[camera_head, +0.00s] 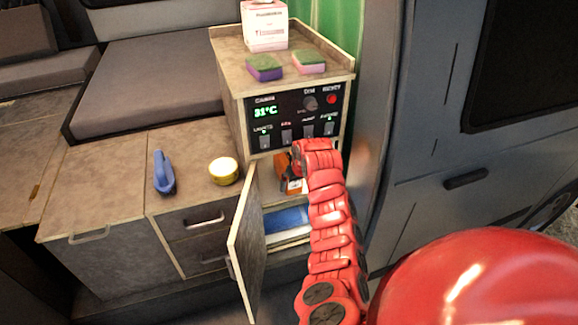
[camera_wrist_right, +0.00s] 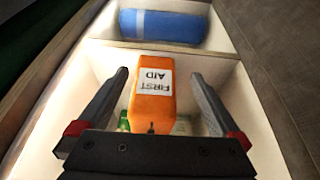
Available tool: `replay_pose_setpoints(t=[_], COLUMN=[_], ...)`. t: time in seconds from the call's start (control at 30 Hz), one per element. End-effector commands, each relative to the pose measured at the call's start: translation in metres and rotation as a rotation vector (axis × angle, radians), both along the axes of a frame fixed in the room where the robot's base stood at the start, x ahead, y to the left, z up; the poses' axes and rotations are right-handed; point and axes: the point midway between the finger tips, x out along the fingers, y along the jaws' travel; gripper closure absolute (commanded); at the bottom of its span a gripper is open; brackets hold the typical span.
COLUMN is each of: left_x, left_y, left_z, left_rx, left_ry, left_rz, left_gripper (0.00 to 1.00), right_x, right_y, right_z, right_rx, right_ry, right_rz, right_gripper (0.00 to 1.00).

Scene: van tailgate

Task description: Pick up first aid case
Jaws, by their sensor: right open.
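The orange first aid case (camera_wrist_right: 152,95) with a white "FIRST AID" label stands on the upper shelf of the open cabinet. In the head view its orange side (camera_head: 283,172) shows beside my right arm, partly hidden by it. My right gripper (camera_wrist_right: 158,85) is open, with one finger on each side of the case and a visible gap to both. In the head view the right arm's end (camera_head: 312,158) is at the cabinet opening, and its fingers are hidden there. My left gripper is not in view.
The cabinet door (camera_head: 246,245) stands open left of my arm. A blue roll (camera_head: 287,219) lies in the lower compartment. A control panel (camera_head: 297,115) is above the opening. A yellow tin (camera_head: 223,170) and a blue object (camera_head: 163,172) stand on the left counter.

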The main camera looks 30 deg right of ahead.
Motion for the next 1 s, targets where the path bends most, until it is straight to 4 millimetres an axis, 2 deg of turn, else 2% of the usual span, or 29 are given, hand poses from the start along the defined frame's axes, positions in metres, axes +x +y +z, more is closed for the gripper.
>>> replay_pose_setpoints(t=[0.17,0.4,0.6,0.97,1.0], left_x=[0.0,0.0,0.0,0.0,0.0], left_y=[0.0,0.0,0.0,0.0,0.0], left_z=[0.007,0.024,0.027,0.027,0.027], left_rx=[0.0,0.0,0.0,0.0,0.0], left_ry=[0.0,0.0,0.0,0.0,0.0], left_rz=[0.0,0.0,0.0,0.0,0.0], left_gripper=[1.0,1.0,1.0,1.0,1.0], right_x=[0.003,0.013,0.019,0.02,0.02], right_y=[-0.002,-0.006,-0.009,-0.009,-0.009], right_z=[-0.006,-0.025,-0.042,-0.047,-0.047], right_rx=[0.002,0.003,0.002,-0.003,-0.003], right_ry=[0.0,0.001,-0.001,-0.001,-0.001], right_rz=[-0.002,0.001,0.0,0.003,0.003], right_gripper=[0.0,0.0,0.0,0.0,0.07])
